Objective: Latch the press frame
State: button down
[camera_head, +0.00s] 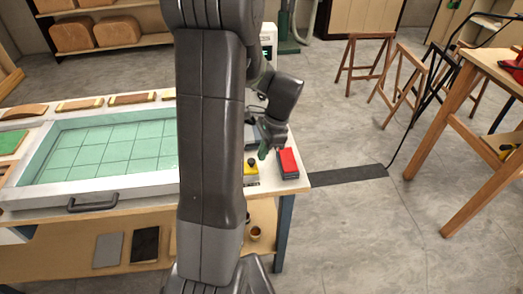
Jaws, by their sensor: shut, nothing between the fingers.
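The press frame (40,192) is a white rectangular frame around a green gridded sheet (100,148). It lies flat on the bench at left, with a dark handle (93,203) on its front edge. My dark arm stands upright across the middle and hides the frame's right end, so I cannot make out a latch. My gripper (266,150) hangs over the bench's right end, shut and empty, pointing down. It is small and partly hidden. It is close to a red block (288,163) on a dark base; I cannot tell whether they touch.
A yellow box with a dark top (251,170) sits left of the red block. Curved wooden pieces (80,104) lie along the bench's back edge. A dark floor strip (350,177) crosses otherwise open floor.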

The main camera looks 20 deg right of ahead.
jog(key=shift+a+f, duration=0.1)
jog(key=shift+a, duration=0.15)
jog(key=a, duration=0.2)
jog(key=w+a, duration=0.1)
jog(key=a, duration=0.1)
dwell(0.3)
jog(key=shift+d, duration=0.1)
